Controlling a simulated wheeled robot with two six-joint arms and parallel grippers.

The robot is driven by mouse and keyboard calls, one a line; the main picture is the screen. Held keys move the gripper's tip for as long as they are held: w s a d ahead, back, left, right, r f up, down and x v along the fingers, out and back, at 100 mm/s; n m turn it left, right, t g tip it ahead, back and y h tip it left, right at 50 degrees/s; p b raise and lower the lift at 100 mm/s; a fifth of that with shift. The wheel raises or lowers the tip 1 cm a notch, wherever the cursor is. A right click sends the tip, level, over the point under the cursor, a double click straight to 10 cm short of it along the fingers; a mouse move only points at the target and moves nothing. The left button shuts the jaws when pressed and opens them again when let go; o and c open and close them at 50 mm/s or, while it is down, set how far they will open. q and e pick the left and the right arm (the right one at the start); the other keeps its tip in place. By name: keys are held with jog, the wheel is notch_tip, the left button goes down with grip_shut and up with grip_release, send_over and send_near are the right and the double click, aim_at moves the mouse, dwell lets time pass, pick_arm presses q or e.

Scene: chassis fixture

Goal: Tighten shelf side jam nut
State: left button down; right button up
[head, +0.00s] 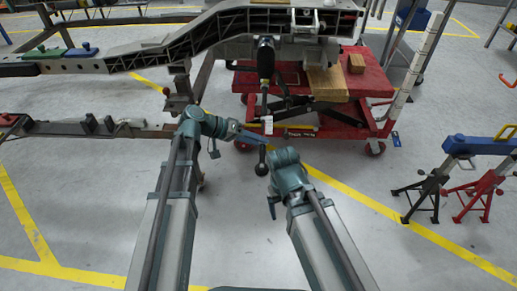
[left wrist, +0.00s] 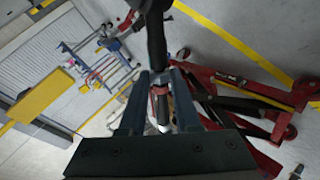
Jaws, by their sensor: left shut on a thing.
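A dark upright strut (head: 266,60) hangs under the chassis frame (head: 225,28), with a thin rod running down from it. A dark rounded end (head: 261,169) shows at the bottom of this line. My left gripper (head: 257,139) reaches in from the left at the lower part of the rod. In the left wrist view its two fingers (left wrist: 160,90) are shut around the dark rod (left wrist: 156,45). A reddish ring and a pale metal piece show between the fingers. I cannot make out the jam nut. My right arm is at the right of the rod; its gripper is not visible.
A red lift cart (head: 350,85) with wooden blocks (head: 327,84) stands behind the rod, under the chassis. A blue beam on black and red stands (head: 480,146) is at the right. Yellow-lined grey floor is open in front.

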pick_arm(q)
jog(key=shift+w+a+f+m+g+h+b, duration=0.1)
jog(key=shift+f+m+g+h+b, duration=0.3)
jog(key=shift+h+b, duration=1.1)
jog(key=shift+w+f+m+g+h+b, duration=0.1)
jog(key=shift+m+g+h+b, duration=0.55)
jog(key=shift+b, duration=1.7)
jog(key=shift+a+f+m+g+h+b, duration=0.1)
jog(key=shift+f+m+g+h+b, duration=0.15)
jog(key=shift+g+h+b, duration=1.2)
jog(key=shift+t+y+b, duration=0.3)
jog(key=shift+t+b, duration=0.15)
jog(key=shift+t, duration=0.15)
jog(key=shift+r, duration=0.1)
jog(key=c, duration=0.6)
grip_release()
jog(key=a, duration=1.3)
jog(key=shift+w+a, duration=0.35)
jog(key=shift+w, duration=0.05)
